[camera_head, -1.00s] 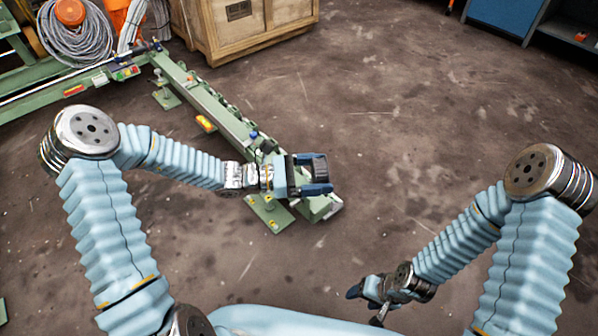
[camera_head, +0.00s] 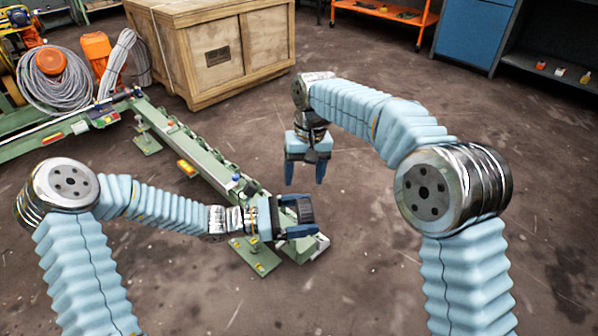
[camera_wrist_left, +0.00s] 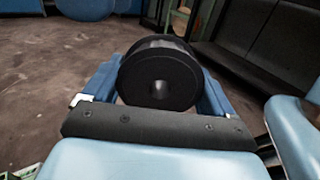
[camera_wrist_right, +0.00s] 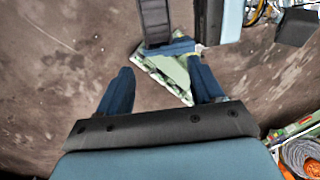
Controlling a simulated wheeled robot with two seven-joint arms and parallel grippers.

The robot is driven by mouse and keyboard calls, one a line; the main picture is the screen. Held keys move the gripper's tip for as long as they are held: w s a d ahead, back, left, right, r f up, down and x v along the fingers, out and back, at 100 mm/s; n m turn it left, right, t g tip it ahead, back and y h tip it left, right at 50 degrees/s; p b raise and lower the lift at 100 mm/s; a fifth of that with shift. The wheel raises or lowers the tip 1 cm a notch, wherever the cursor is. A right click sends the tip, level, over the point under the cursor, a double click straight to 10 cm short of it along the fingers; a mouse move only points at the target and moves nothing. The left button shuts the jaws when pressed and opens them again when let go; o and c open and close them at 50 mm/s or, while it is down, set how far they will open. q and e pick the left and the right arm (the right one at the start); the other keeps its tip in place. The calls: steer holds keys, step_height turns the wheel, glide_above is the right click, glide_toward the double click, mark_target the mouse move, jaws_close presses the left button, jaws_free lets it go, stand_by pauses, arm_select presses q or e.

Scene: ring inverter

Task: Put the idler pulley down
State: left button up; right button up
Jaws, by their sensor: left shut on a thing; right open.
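The idler pulley (camera_head: 305,207) is a black, ribbed-looking cylinder above the near end of the green rail frame (camera_head: 216,176). My left gripper (camera_head: 299,216) is shut on it. In the left wrist view the pulley (camera_wrist_left: 160,78) sits between the blue fingers, its round end with a central hole facing the camera. My right gripper (camera_head: 305,179) is open and empty, pointing down just beyond the pulley. In the right wrist view the pulley (camera_wrist_right: 154,20) shows at the top, past the open fingers. I cannot tell whether the pulley touches the rail.
A wooden crate (camera_head: 215,52) stands behind the rail. Coiled grey cable (camera_head: 55,88) lies at the left. An orange cart (camera_head: 385,12) and a blue cabinet (camera_head: 474,32) stand at the back. The floor right of the rail is clear.

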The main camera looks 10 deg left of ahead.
mark_target(301, 215)
steer(key=shift+g+h, duration=0.3)
steer(key=shift+h, duration=0.3)
steer(key=s+r, duration=0.3)
steer(key=shift+a, duration=0.35)
steer(key=shift+s+r, duration=0.2)
steer(key=shift+s, duration=0.1)
steer(key=f, duration=0.4)
steer(key=s+f, duration=0.1)
steer(key=f, duration=0.6)
steer(key=shift+s+d+f, duration=0.3)
steer(key=shift+s+f, duration=0.05)
steer(key=shift+s, duration=0.05)
